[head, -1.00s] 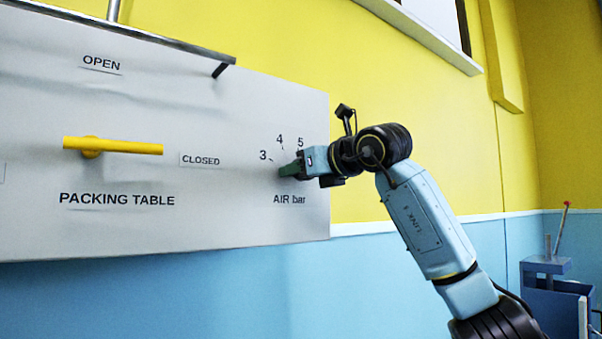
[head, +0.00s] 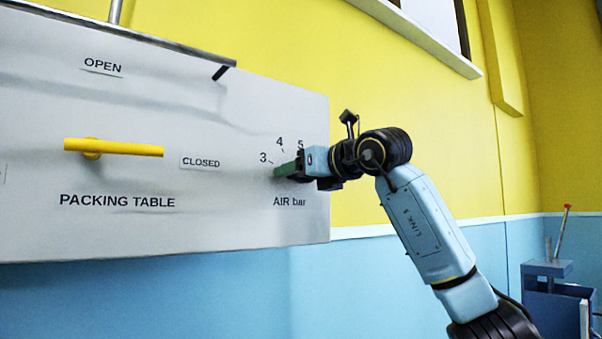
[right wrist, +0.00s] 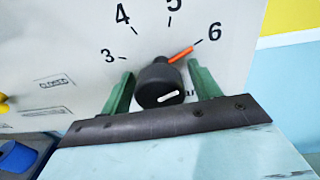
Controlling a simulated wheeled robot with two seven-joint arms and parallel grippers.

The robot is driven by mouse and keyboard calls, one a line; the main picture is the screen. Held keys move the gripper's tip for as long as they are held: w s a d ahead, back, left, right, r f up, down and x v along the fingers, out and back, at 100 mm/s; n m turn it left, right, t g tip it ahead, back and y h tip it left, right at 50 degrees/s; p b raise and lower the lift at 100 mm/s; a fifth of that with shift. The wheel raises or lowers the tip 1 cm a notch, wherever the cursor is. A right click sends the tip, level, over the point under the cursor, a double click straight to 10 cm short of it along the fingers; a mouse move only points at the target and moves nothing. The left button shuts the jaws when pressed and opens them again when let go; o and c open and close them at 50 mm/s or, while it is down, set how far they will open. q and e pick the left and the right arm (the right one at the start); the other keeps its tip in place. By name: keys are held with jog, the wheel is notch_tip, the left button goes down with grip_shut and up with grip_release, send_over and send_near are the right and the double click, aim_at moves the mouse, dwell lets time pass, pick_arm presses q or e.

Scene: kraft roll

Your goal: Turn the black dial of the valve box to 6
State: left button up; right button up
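The black dial (right wrist: 160,84) of the valve box shows in the right wrist view, with a white line on its face. Its orange pointer (right wrist: 181,54) points up and right, at the tick beside the 6 (right wrist: 214,32). My right gripper (right wrist: 160,88) is open, its green fingers on either side of the dial with a narrow gap showing at each. In the head view my right gripper (head: 285,171) is at the panel above the "AIR bar" label and hides the dial and the 6. My left gripper is out of view.
The grey panel (head: 130,235) of the valve box also carries a yellow lever (head: 125,149), lying level toward "CLOSED". A metal bar (head: 150,40) runs along the panel's top. A blue cart (head: 550,300) stands at the far right.

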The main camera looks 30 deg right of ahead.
jog(key=shift+s+d+r, duration=0.1)
jog(key=shift+s+d, duration=0.05)
jog(key=shift+s, duration=0.4)
jog(key=s+d+b, duration=0.1)
jog(key=s+b, duration=0.1)
jog(key=s, duration=1)
jog(key=shift+d+r+b, duration=0.35)
jog(key=shift+d+r, duration=0.05)
jog(key=shift+r, duration=0.05)
